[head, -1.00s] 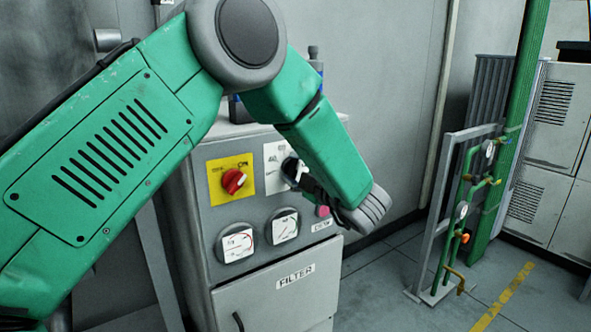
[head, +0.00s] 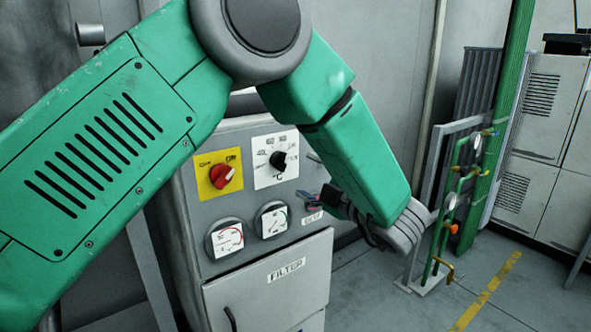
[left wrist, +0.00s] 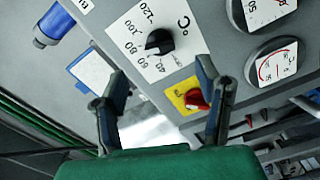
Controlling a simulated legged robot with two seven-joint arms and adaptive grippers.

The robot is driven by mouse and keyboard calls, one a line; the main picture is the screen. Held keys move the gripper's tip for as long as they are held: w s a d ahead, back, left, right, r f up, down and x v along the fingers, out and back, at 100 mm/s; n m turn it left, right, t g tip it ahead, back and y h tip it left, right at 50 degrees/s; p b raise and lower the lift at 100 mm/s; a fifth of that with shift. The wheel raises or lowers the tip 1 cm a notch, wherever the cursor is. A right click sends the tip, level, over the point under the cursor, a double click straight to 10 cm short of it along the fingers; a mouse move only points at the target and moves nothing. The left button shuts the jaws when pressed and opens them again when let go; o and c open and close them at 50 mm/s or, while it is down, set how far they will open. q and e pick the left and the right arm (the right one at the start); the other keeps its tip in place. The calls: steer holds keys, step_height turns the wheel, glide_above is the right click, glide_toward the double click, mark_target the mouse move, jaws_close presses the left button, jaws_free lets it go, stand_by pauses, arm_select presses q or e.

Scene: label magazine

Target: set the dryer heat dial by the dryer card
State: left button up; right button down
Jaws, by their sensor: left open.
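The heat dial is a black knob (head: 279,161) on a white plate (head: 262,176) on the grey dryer cabinet's front. In the left wrist view the knob (left wrist: 159,42) sits beside printed numbers from 40 to 120 and a °C mark; its exact setting is hard to read. My left gripper (head: 324,202) is off to the lower right of the dial, apart from it. In the left wrist view its fingers (left wrist: 168,95) are spread with nothing between them. A white, blue-edged card-like panel (left wrist: 92,68) shows there, partly behind a finger; no text on it is readable. My right gripper is not in view.
A red switch (head: 222,176) on a yellow plate sits left of the dial, with two gauges (head: 226,238) below. A FILTER door (head: 270,285) is underneath. Green pipes with valves (head: 452,201) stand at the right. The floor between is clear.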

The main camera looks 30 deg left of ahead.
arm_select(q)
steer(key=v, duration=0.2)
steer(key=shift+d, duration=0.3)
steer(key=shift+a, duration=0.1)
steer(key=shift+f, duration=0.1)
